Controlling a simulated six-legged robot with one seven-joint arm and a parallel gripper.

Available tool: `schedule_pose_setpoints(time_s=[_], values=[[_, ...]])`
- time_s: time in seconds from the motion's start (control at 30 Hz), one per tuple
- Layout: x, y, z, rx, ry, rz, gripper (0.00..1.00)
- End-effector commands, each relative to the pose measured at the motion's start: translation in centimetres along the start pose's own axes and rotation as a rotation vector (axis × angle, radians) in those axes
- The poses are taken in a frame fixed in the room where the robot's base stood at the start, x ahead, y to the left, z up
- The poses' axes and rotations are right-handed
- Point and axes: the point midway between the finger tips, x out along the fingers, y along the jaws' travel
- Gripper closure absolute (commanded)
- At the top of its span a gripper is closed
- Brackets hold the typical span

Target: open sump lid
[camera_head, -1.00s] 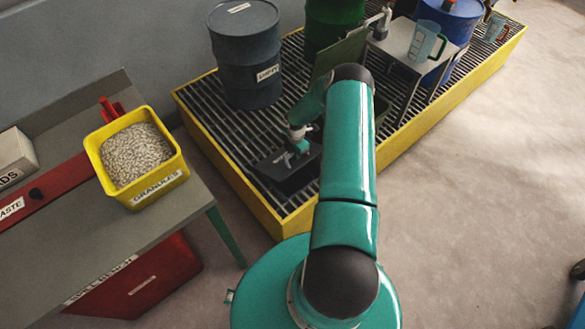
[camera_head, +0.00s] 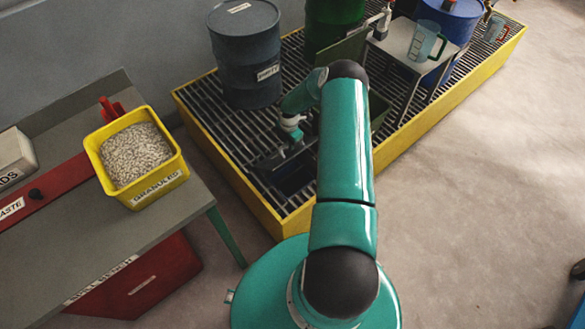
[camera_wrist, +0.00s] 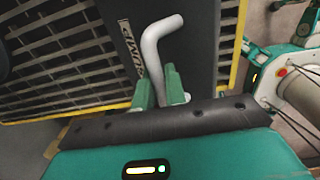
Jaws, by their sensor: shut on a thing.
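The sump lid (camera_wrist: 198,45) is a dark flat panel with a "SUMP" label in the wrist view. A grey bent rod handle (camera_wrist: 152,48) stands on it. My gripper (camera_wrist: 158,88) is shut on this handle, with its green fingers on either side of the rod. In the head view my gripper (camera_head: 294,140) is over the near left part of the grating. The lid (camera_head: 277,158) is raised and tilted there, partly hidden by my gripper and arm. A dark opening (camera_head: 296,178) shows below it.
The yellow-edged grating pallet (camera_head: 240,185) carries a grey drum (camera_head: 245,60), a green drum (camera_head: 333,20) and a blue drum (camera_head: 455,20). A bench (camera_head: 110,235) with a yellow granules bin (camera_head: 158,190) stands at left.

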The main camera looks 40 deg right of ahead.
Motion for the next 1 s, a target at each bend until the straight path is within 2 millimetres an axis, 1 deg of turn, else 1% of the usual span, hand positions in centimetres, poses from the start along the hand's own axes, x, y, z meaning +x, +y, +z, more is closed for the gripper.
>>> schedule_pose_setpoints(time_s=[0.1, 0.43, 0.9, 1.0], values=[[-0.5, 0.5, 0.2, 0.000, -0.003, 0.000, 1.00], [-0.7, 0.8, 0.3, 0.000, -0.005, 0.001, 1.00], [-2.0, 4.2, 0.4, 0.000, -0.006, 0.003, 1.00], [-2.2, 4.6, 0.4, 0.000, -0.005, 0.002, 1.00]])
